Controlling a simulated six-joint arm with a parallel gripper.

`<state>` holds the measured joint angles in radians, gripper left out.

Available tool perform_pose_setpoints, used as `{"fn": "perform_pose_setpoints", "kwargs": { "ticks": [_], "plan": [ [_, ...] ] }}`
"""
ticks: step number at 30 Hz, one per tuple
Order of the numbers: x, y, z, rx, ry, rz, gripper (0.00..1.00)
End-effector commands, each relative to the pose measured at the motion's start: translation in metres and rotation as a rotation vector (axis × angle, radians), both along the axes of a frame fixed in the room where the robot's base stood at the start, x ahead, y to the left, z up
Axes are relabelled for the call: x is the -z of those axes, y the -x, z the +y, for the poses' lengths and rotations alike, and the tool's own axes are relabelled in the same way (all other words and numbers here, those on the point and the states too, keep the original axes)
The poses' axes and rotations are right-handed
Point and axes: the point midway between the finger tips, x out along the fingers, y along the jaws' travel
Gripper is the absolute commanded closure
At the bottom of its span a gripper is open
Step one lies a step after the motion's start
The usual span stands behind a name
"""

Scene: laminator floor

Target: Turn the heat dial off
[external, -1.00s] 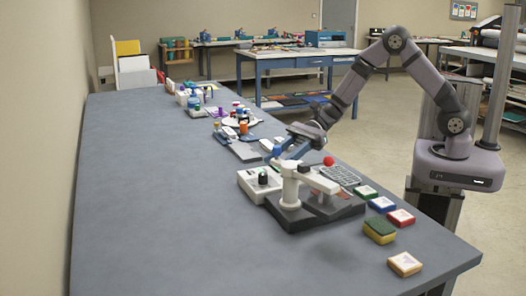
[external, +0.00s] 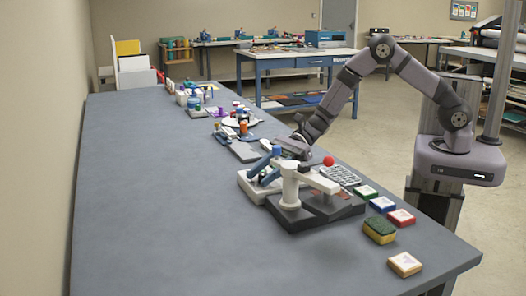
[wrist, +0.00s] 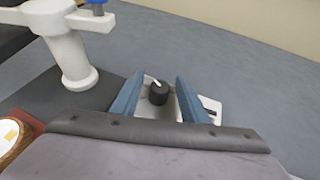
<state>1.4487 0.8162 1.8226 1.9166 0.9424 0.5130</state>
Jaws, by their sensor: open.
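The heat dial (wrist: 158,92) is a black round knob with a white pointer mark, on a white control box (wrist: 214,106). In the wrist view it sits between my two blue fingers. My gripper (wrist: 160,84) is open, with one finger on each side of the dial and a visible gap to it. In the external view my gripper (external: 263,170) is over the white box (external: 246,186), and its fingers hide the dial there. I cannot tell whether the fingertips are at the dial's height.
A white post with an arm (external: 291,185) stands on a dark base (external: 325,211) right beside the box; a red ball (external: 328,161) tops its lever. Colored pads (external: 380,204) and a sponge (external: 379,230) lie at the near right. The table's left side is clear.

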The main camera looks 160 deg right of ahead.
Motion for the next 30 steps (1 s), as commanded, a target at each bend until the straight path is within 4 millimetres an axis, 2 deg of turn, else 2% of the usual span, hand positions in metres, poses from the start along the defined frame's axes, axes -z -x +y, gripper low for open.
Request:
{"fn": "perform_pose_setpoints", "kwargs": {
  "ticks": [3,8,20,30],
  "plan": [
    [-0.0001,0.0,0.0,0.0,0.0,0.0,0.62],
    [-0.0002,0.0001,0.0002,0.0,0.0,0.0,1.0],
    [-0.0003,0.0002,-0.0004,-0.045,0.002,-0.001,1.0],
    [0.0017,0.001,-0.0012,-0.25,0.003,0.001,1.0]
  ]
}}
